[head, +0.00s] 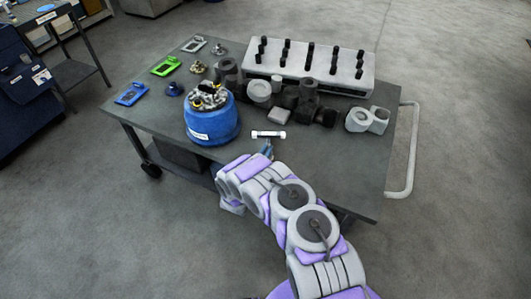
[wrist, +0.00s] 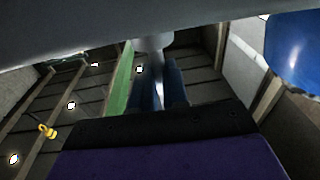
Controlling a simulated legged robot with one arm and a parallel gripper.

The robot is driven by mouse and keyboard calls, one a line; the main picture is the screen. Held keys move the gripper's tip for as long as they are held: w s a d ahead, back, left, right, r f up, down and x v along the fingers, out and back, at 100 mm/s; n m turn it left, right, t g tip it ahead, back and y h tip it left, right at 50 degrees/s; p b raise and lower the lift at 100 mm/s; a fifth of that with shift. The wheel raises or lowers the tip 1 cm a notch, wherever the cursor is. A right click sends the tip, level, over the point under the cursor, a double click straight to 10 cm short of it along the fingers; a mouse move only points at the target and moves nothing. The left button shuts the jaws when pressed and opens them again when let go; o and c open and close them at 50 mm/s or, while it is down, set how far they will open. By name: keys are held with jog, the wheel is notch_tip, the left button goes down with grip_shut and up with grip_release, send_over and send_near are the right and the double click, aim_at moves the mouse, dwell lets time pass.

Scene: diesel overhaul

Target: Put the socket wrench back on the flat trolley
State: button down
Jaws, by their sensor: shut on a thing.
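The flat trolley (head: 345,165) is a dark grey wheeled table with a pale push handle at its right end. My gripper (head: 267,148) is over the trolley's near edge, right of the blue drum. It is shut on what looks like the socket wrench (head: 268,134), whose pale crossbar shows level above the fingers. In the wrist view, a grey shaft (wrist: 153,43) runs down between the two blue fingers of my gripper (wrist: 160,85). The wrench's lower end is hidden. I cannot tell whether the wrench touches the trolley top.
A blue drum (head: 211,125) with metal parts on top stands close left of my gripper. Behind are dark blocks and grey rings (head: 306,92) and a white rack (head: 330,72) with black pegs. Small coloured parts (head: 165,66) line the left side. The trolley's front right is bare.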

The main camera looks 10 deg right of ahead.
jog(key=shift+d+r, duration=0.1)
jog(key=shift+d, duration=1.1)
jog(key=shift+a+f, duration=0.25)
jog(key=shift+a, duration=0.15)
jog(key=c, duration=1.6)
grip_release()
jog(key=shift+a+f, duration=0.15)
jog(key=shift+a, duration=0.2)
jog(key=shift+o, duration=1.4)
jog(key=shift+a, duration=0.3)
jog(key=shift+o, duration=0.9)
jog(key=shift+d, duration=0.75)
jog(key=shift+a+r, duration=0.2)
jog(key=shift+r, duration=0.2)
jog(key=p+v, duration=0.4)
jog(key=v, duration=0.8)
jog(key=shift+a, duration=0.2)
